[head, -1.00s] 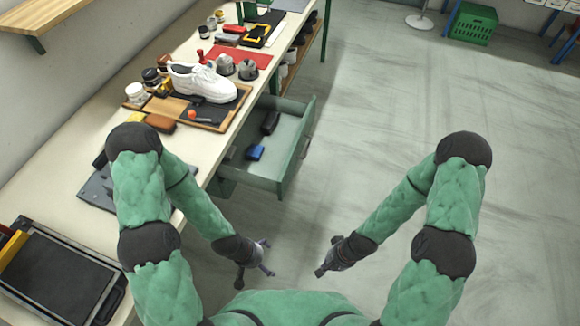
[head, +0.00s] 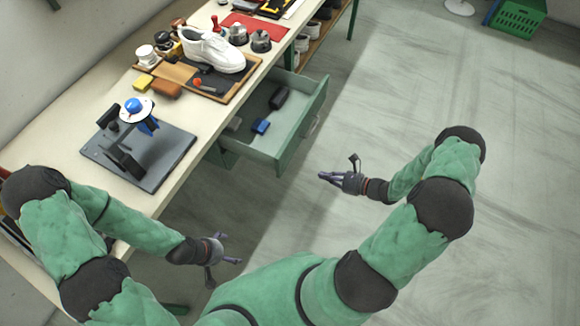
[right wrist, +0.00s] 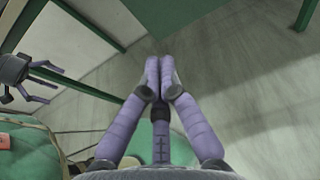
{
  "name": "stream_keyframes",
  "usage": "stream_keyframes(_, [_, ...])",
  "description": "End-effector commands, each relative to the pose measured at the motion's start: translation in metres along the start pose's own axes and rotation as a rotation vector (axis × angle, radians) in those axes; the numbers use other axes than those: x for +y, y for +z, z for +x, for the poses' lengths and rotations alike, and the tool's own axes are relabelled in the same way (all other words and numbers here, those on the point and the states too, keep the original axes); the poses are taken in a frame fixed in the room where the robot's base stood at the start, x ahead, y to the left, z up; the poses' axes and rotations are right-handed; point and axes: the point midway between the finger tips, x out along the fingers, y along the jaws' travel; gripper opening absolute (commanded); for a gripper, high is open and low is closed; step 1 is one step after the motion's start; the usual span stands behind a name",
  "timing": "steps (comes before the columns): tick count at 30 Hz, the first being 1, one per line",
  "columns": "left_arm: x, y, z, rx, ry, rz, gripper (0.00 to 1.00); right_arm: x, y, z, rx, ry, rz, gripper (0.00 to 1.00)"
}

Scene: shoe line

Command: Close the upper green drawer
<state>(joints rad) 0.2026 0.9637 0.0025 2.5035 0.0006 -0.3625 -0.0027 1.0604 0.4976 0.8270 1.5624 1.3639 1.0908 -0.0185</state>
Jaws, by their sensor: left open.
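The green drawer (head: 293,137) under the workbench stands pulled out, its inside showing. It holds a blue item (head: 261,126) and dark items (head: 279,97). Its handle (head: 312,125) is on the front panel, facing right. My right gripper (head: 325,177) is below and right of the drawer front, apart from it. Its fingers lie together with nothing between them in the right wrist view (right wrist: 153,68). My left gripper (head: 230,248) is open and empty below the drawer, beside the bench; it also shows in the right wrist view (right wrist: 45,82).
The workbench (head: 205,115) carries a white shoe (head: 212,50) on a board, a grey plate (head: 165,160) with a stand, and jars. Shoes sit on a shelf beyond the drawer. A green crate (head: 517,18) is far at the upper right. The floor right of the drawer is clear.

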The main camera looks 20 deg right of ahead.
Motion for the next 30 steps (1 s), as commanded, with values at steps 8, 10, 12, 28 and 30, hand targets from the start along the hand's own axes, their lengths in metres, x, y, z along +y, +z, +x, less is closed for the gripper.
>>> stream_keyframes(8, [-0.003, -0.001, 0.009, 0.000, 0.000, 0.000, 0.97, 0.002, -0.001, 0.038, -0.002, 0.006, -0.002, 0.00])
stream_keyframes(10, [-0.004, -0.001, 0.012, 0.000, 0.000, 0.000, 0.97, 0.002, -0.001, 0.051, -0.001, 0.007, -0.003, 0.00])
stream_keyframes(12, [-0.005, -0.001, 0.015, 0.000, 0.000, 0.000, 0.97, 0.002, -0.001, 0.065, -0.002, 0.008, -0.002, 0.00])
stream_keyframes(28, [-0.011, -0.001, 0.031, 0.000, 0.000, 0.000, 0.97, 0.002, 0.011, 0.134, 0.000, 0.005, -0.002, 0.00])
stream_keyframes(30, [-0.011, -0.001, 0.032, 0.000, 0.000, 0.000, 0.97, 0.002, 0.011, 0.136, 0.000, 0.004, -0.002, 0.00])
